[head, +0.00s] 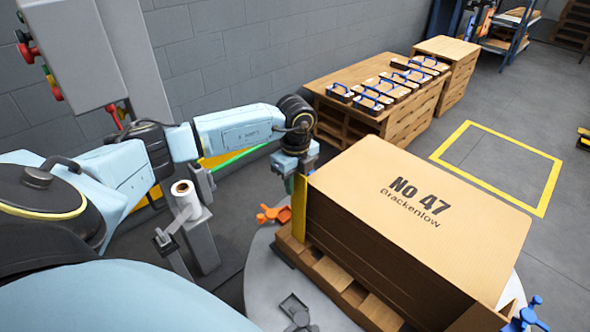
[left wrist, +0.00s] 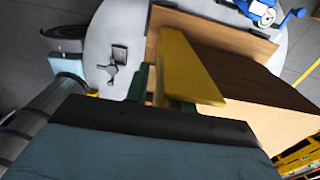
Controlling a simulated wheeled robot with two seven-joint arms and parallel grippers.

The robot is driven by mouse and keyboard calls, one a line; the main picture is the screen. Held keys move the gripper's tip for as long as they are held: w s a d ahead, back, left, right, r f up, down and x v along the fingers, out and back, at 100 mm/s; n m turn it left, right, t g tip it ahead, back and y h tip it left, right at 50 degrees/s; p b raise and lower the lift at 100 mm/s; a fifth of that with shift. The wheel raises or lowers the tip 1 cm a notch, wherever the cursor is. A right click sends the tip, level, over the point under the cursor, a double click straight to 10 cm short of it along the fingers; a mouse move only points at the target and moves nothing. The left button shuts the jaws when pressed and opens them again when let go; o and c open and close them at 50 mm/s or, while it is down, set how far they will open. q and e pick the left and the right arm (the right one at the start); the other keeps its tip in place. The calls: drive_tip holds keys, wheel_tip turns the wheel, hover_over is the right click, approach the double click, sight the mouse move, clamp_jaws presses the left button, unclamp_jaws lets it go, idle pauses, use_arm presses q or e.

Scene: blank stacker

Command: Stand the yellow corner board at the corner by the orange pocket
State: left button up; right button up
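The yellow corner board (head: 300,208) stands upright at the left corner of the cardboard stack (head: 420,215), close to the orange pocket (head: 272,214) on the round grey turntable (head: 262,290). My left gripper (head: 298,176) is at the board's upper part. In the left wrist view the yellow board (left wrist: 188,70) runs between the green fingers of my left gripper (left wrist: 160,92), which is shut on it. Whether the board's foot sits in the orange pocket or touches the stack cannot be told. My right gripper is not in view.
The stack rests on a wooden pallet (head: 330,272). A grey pocket (head: 295,310) and a blue pocket (head: 528,315) sit at other corners. A grey post with a white roll (head: 185,195) stands near my left arm. Crates with blue-handled items (head: 375,90) stand behind.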

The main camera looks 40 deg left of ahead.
use_arm(q)
drive_tip(key=shift+w+d, duration=0.2)
drive_tip(key=shift+d, duration=0.1)
